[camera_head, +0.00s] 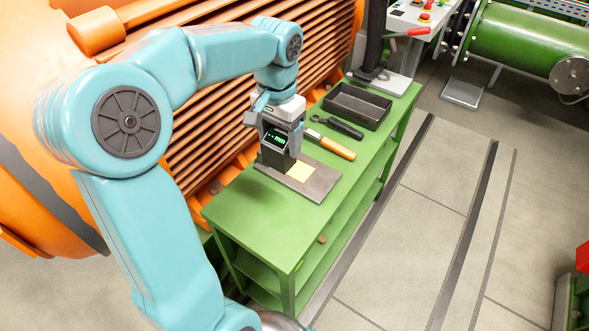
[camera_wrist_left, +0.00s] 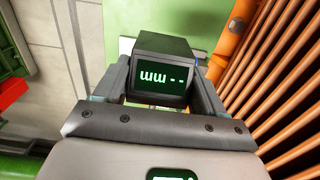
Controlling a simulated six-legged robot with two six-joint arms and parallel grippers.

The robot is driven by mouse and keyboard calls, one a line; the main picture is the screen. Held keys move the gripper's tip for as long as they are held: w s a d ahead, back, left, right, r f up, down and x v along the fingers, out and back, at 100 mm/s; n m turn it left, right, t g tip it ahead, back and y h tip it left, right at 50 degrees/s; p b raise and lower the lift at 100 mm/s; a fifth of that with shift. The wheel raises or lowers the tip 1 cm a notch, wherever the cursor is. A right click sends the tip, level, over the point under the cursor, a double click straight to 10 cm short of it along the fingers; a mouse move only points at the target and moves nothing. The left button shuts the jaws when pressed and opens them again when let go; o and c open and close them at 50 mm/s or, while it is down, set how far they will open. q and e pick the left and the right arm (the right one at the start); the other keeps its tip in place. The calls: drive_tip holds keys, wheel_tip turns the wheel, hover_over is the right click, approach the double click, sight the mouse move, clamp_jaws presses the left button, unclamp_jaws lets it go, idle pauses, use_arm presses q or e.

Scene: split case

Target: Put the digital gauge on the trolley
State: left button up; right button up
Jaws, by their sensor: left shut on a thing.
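The digital gauge (camera_head: 276,141) is a dark box with a lit green readout. My left gripper (camera_head: 279,122) is shut on it from above. The gauge is over a grey plate (camera_head: 318,184) with a yellow patch on a green shelved stand; I cannot tell whether it touches the plate. In the left wrist view the gauge (camera_wrist_left: 165,68) sits between both fingers of my left gripper (camera_wrist_left: 160,82), its readout facing the camera. I cannot tell for sure whether this green stand (camera_head: 262,217) is the trolley. My right gripper is not in view.
An orange-handled tool (camera_head: 331,145), a dark-handled tool (camera_head: 340,126) and a black tray (camera_head: 357,105) lie behind the gauge. An orange ribbed machine (camera_head: 215,110) borders the stand on the left. Another green stand with something red (camera_head: 582,258) is at the right edge. The stand's near end is clear.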

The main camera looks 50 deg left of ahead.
use_arm(q)
wheel_tip(320, 180, down, 14)
drive_tip(key=shift+a+r+b, duration=0.1)
drive_tip(key=shift+r+b, duration=0.05)
drive_tip(key=shift+b, duration=0.85)
drive_tip(key=shift+w, duration=0.1)
drive_tip(key=o, duration=1.2)
drive_tip(key=shift+f, duration=0.2)
